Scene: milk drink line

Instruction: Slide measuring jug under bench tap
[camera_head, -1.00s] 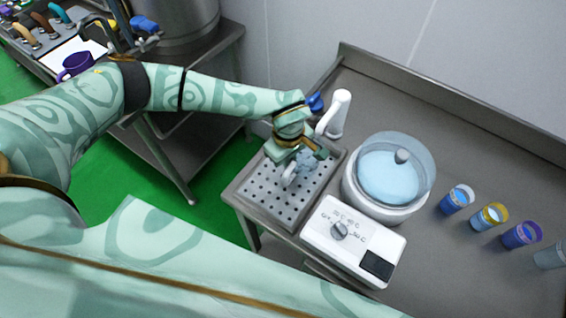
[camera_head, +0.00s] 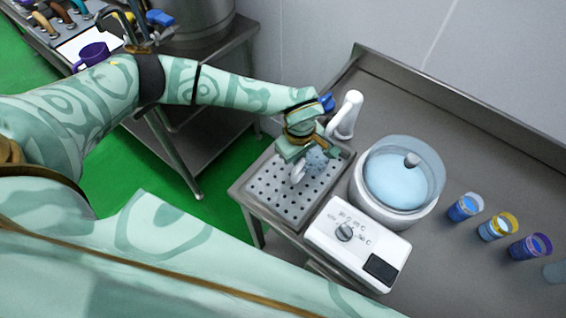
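The bench tap (camera_head: 347,113) is a white curved spout with a blue part (camera_head: 327,102) beside it. It stands at the back of a perforated steel drip tray (camera_head: 262,195). The measuring jug (camera_head: 316,161) is small and clear, with a pale handle (camera_head: 297,174). It is at the tray, in front of the tap and partly hidden by my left gripper (camera_head: 307,157). That gripper is right at the jug, pointing down over the tray. Its fingertips are hidden, so I cannot tell whether they are closed on the jug. My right gripper is not in view.
A white heater unit (camera_head: 330,232) with a dial and a round water bath (camera_head: 400,178) stand close right of the tray. Several small cups (camera_head: 466,207) line the bench (camera_head: 480,150) further right. A purple mug (camera_head: 92,54) is far left.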

